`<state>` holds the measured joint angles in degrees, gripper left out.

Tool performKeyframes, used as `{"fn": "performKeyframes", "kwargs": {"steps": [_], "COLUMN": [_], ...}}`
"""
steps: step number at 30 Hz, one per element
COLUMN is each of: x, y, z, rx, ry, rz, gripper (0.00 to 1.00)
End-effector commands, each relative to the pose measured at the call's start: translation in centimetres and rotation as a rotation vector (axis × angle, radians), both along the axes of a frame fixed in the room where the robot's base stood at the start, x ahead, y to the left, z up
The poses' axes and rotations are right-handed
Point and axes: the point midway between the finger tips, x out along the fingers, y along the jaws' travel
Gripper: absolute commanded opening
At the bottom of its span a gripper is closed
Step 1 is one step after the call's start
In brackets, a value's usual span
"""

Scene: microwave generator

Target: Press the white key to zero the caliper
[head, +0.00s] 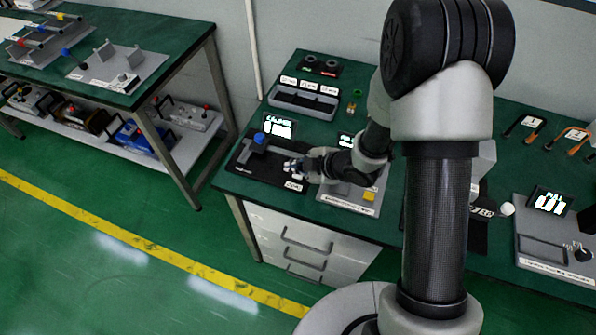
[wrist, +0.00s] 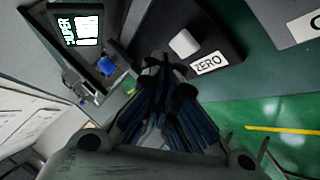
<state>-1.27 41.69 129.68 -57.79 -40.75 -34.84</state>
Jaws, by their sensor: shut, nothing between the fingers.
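The white key (wrist: 184,43) is a small block on a dark base, beside the white ZERO label (wrist: 209,63) in the wrist view. My gripper (wrist: 166,66) is shut and empty, its tips just below the key in that picture. I cannot tell whether they touch it. In the head view my gripper (head: 292,167) is low over the black caliper base (head: 239,164), above the ZERO label (head: 293,186). The key cannot be told apart from the fingers there. The caliper's blue knob (head: 259,138) also shows in the wrist view (wrist: 106,66).
A lit display (head: 279,126) stands behind the caliper. A grey panel with a yellow button (head: 369,196) is right of my gripper. A grey tray (head: 303,101) lies farther back. The green floor is open in front of the bench's left end.

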Motion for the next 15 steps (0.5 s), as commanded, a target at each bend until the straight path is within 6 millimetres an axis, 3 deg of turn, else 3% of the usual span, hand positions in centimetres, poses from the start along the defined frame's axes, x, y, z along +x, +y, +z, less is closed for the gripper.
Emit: {"fn": "performKeyframes", "kwargs": {"steps": [8,15], "x": [0.0,0.0], "y": [0.0,0.0], "z": [0.0,1.9], "rx": [0.0,0.0], "ry": [0.0,0.0], "rz": [0.0,0.0], "gripper": [0.0,0.0]}}
